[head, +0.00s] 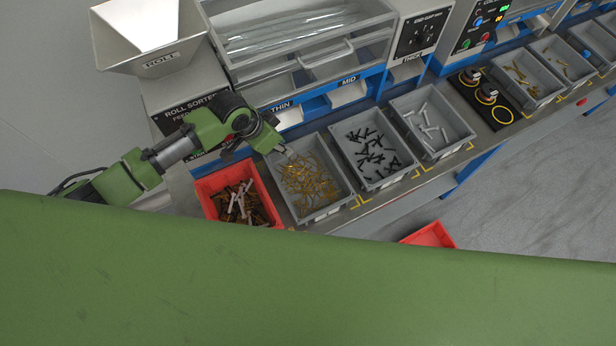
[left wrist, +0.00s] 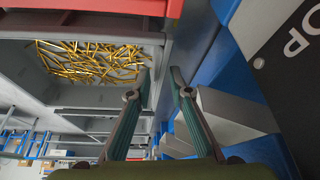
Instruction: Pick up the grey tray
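Several grey trays stand in a row on the bench. The nearest to my left arm is a grey tray (head: 328,212) of thin gold pieces. Beside it are one with black pieces (head: 402,180) and one with white pieces (head: 466,128). My left gripper (head: 287,152) is over the back edge of the gold-piece tray. In the left wrist view the gripper (left wrist: 161,74) is open, its two fingertips apart, with nothing seen between them. The tray (left wrist: 40,72) with gold pieces lies to its left there; I cannot tell whether the fingers touch its rim. My right gripper is out of view.
A red bin (head: 207,188) of mixed pieces adjoins the gold-piece tray on the left. A machine with chutes and a clear-fronted drawer (head: 305,45) stands behind. Another red bin (head: 431,236) sits lower, beyond the bench edge. Floor (head: 540,190) at right is clear.

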